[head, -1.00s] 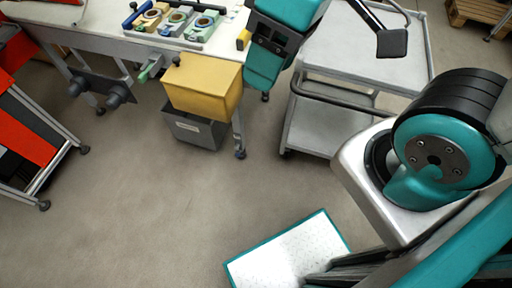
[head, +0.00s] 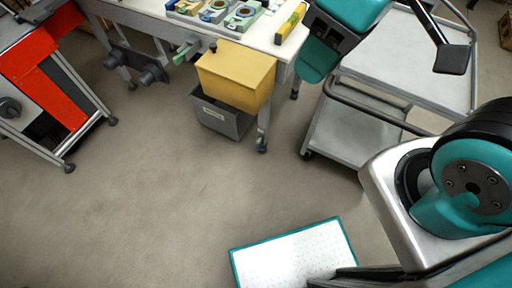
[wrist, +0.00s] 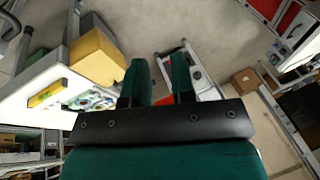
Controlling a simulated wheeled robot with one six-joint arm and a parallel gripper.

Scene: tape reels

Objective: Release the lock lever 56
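A small green-handled lever (head: 186,53) sticks out from the front edge of the white workbench (head: 150,18), left of a yellow box. No number can be read on it, so I cannot tell whether it is lock lever 56. Several coloured units with round openings, such as a green one (head: 242,16), stand on the bench top and are cut off by the frame's edge. In the wrist view my gripper (wrist: 159,78) shows two green fingers apart with nothing between them. The bench is to its left there, and the gripper touches nothing visible.
The yellow box (head: 236,72) hangs at the bench front above a grey bin (head: 222,118). A grey trolley (head: 360,130) stands right of the bench. A red and grey rack (head: 45,75) stands left. A white teal-edged panel (head: 295,255) lies on the otherwise clear floor.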

